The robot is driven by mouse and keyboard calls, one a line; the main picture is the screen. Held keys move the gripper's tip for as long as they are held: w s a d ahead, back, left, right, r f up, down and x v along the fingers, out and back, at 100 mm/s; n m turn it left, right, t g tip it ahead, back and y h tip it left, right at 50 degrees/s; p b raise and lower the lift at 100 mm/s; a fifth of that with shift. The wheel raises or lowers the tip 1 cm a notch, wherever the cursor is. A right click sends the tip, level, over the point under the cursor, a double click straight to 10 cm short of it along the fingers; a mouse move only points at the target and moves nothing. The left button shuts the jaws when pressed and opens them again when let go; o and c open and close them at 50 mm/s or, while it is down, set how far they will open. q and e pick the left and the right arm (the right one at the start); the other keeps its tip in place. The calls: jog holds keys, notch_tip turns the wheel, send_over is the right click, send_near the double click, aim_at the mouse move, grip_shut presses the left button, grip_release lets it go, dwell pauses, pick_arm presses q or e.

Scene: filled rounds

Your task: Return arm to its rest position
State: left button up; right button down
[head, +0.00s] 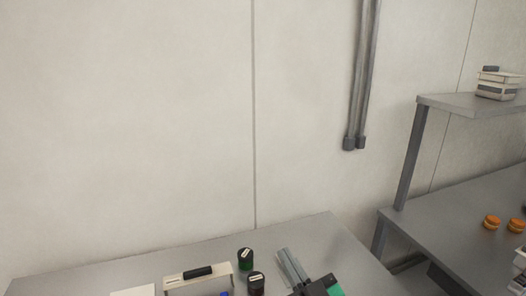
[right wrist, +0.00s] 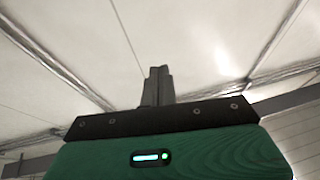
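My right gripper (head: 284,252) is at the bottom of the head view, in front of the table's right part. Its green and black body shows at the lower edge, with two grey fingers pointing up and slightly left. In the right wrist view the fingers (right wrist: 159,70) stand close together, with nothing seen between them. Behind them that view shows only pale surfaces and beams. My left gripper is not in view.
Left of my right gripper are two dark-lidded jars (head: 245,258) and a pale carrier with a black handle (head: 197,272) on the grey table (head: 300,232). At right, a shelf (head: 455,102) holds a container (head: 497,84); orange round items (head: 491,222) lie on the counter (head: 450,215) below.

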jog(key=s+d+f+m+g+h, duration=0.25)
jog(key=d+f+h, duration=0.3)
jog(key=f, duration=0.35)
jog(key=s+d+f+m+g+h, duration=0.1)
jog(key=d+f+m+g+h, duration=0.3)
jog(key=d+f, duration=0.35)
jog(key=s+d+f+n+g+h, duration=0.1)
jog(key=s+d+f+g, duration=0.1)
jog(key=s+f+g, duration=0.45)
jog(key=s+d+f+n+g, duration=0.25)
jog(key=s+f, duration=0.45)
jog(key=s, duration=0.5)
notch_tip(320, 180, down, 31)
jog(key=g, duration=0.2)
jog(key=s+d+f, duration=0.2)
jog(key=s+f, duration=0.8)
jog(key=s+d+f, duration=0.1)
jog(key=s+f, duration=0.9)
jog(key=shift+d+f+g+b, duration=0.2)
jog(key=shift+d+g+b, duration=0.2)
jog(key=shift+g, duration=0.05)
